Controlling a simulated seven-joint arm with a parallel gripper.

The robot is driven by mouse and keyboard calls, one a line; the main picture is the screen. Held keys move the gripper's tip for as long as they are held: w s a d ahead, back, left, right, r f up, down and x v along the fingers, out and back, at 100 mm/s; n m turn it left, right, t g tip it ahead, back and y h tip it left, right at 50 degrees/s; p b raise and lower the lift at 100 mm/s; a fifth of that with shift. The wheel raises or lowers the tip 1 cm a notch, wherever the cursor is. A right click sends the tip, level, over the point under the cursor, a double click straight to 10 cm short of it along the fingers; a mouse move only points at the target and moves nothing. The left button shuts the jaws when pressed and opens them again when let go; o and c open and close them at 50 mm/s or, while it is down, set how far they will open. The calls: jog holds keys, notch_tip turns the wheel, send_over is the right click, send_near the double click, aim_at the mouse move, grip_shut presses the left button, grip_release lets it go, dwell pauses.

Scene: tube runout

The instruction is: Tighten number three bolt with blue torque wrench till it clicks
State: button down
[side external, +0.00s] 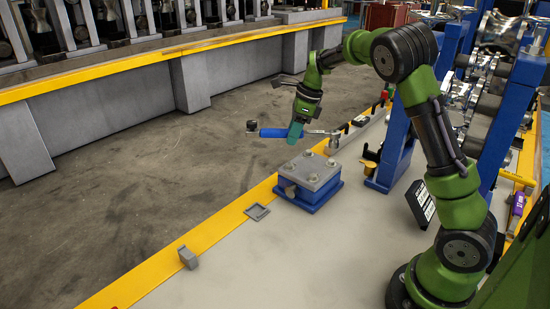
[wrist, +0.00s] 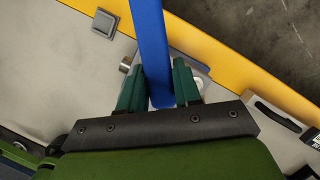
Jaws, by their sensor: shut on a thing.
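My gripper (side external: 296,131) is shut on a blue-handled torque wrench (side external: 272,132) and holds it above the level of the block. In the wrist view the two green fingers (wrist: 159,88) of my gripper clamp the blue handle (wrist: 152,36) from both sides. In the side view the wrench lies roughly level, with a dark end at the left and a metal part at the right. The blue and grey block (side external: 308,181) stands below, with several bolts (side external: 313,178) on its grey top plate. I cannot read bolt numbers. In the wrist view my gripper and the handle hide most of the block.
A yellow edge strip (side external: 216,232) runs along the bench, with the floor beyond. A small grey block (side external: 187,257) and a flat grey square (side external: 257,212) lie near it. Blue posts (side external: 397,140) with metal rollers stand at the right. A purple object (side external: 518,204) is at the far right.

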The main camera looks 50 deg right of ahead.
jog(key=shift+r, duration=0.95)
